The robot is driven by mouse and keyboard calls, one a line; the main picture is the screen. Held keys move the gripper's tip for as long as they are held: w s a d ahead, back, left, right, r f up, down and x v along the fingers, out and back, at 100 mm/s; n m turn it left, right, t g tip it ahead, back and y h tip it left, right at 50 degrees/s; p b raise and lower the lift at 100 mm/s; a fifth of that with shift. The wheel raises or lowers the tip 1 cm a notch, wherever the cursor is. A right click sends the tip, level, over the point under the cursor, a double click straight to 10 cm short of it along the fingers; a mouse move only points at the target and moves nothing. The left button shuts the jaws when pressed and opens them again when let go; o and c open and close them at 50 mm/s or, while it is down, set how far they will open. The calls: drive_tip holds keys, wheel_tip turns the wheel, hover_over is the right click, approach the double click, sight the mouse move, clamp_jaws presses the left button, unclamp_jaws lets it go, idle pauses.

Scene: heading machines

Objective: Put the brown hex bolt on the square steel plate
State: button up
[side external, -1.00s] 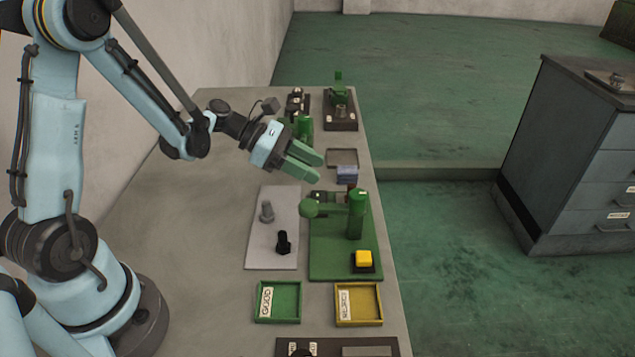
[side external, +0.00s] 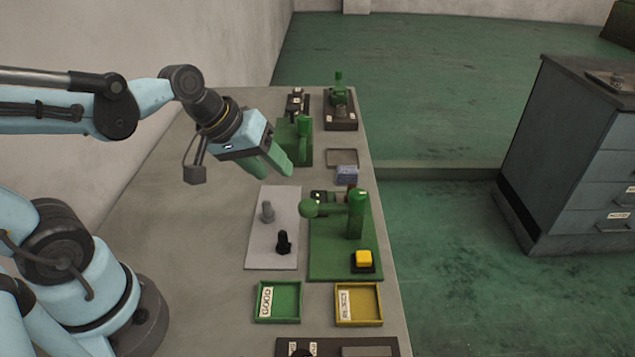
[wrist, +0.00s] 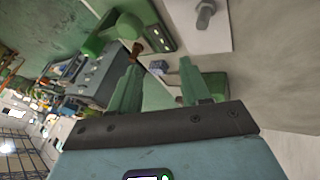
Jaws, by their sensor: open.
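A light grey flat plate (side external: 262,248) lies on the bench. It looks longer than wide; I cannot tell whether it is the square steel plate. A grey bolt (side external: 267,212) and a black bolt (side external: 284,242) stand on it. A small brown piece, likely the brown hex bolt (wrist: 137,48), shows by the green machine in the wrist view; a reddish-brown bit (side external: 351,188) shows behind that machine in the side view. My gripper (side external: 277,170) is open and empty, above the bench beyond the plate. Its fingers (wrist: 160,72) show apart.
The green machine (side external: 355,215) with a ball-ended arm and yellow button (side external: 364,258) stands right of the plate. Green (side external: 278,302) and yellow (side external: 358,304) trays lie nearer. A blue-grey block (side external: 347,174) and other green machines stand beyond. The bench's left is clear.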

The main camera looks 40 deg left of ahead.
drive_tip(key=m, duration=0.2)
drive_tip(key=s+m+y, duration=0.1)
drive_tip(key=m, duration=0.1)
drive_tip(key=s+r+m+t, duration=0.1)
drive_tip(key=shift+s+a+m+y, duration=0.25)
drive_tip(key=shift+a+m+y, duration=0.1)
drive_tip(key=shift+m+y, duration=0.05)
drive_tip(key=shift+o, duration=0.4)
